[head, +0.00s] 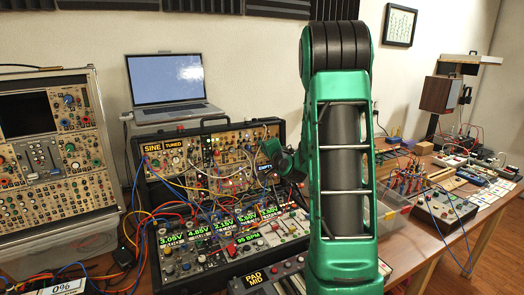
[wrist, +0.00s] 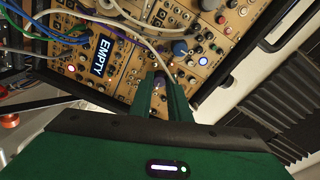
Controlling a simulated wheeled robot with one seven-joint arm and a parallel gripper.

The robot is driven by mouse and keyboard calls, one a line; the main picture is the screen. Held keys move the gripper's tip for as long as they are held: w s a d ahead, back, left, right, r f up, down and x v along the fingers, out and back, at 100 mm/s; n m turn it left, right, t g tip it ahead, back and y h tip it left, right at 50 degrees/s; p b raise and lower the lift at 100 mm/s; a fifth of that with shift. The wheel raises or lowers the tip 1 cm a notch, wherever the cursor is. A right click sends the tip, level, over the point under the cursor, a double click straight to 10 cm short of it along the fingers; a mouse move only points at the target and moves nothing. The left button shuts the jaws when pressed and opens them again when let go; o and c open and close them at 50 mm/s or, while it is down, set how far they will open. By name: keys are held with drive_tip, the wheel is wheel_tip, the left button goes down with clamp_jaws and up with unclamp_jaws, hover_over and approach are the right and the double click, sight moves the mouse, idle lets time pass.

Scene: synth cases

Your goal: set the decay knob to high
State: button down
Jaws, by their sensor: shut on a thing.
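The synth case (head: 290,132) stands on the table, with tan modules full of knobs and patch cables. In the wrist view its tan panel (wrist: 130,85) is close in front of my gripper (wrist: 160,84). The two green fingers are shut on a small purplish knob (wrist: 159,83), mostly hidden between them. I cannot read its label or see its pointer, so its setting and whether it is the decay knob are unclear. In the head view my gripper (head: 278,160) is at the case's right side, partly hidden by my arm.
A module reading EMPTY (wrist: 103,55) is left of my fingers. A pale cable (wrist: 130,32) passes over the panel near the fingertips. A laptop (head: 167,80) stands behind the case. Another synth rack (head: 55,145) stands at left.

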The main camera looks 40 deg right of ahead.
drive_tip(key=shift+a+f+m, duration=0.1)
drive_tip(key=shift+a+m, duration=0.1)
drive_tip(key=shift+m, duration=0.5)
drive_tip(key=c, duration=1.7)
unclamp_jaws()
drive_tip(key=shift+o, duration=0.2)
drive_tip(key=shift+d, duration=0.1)
drive_tip(key=v, duration=1)
drive_tip(key=shift+s, duration=0.25)
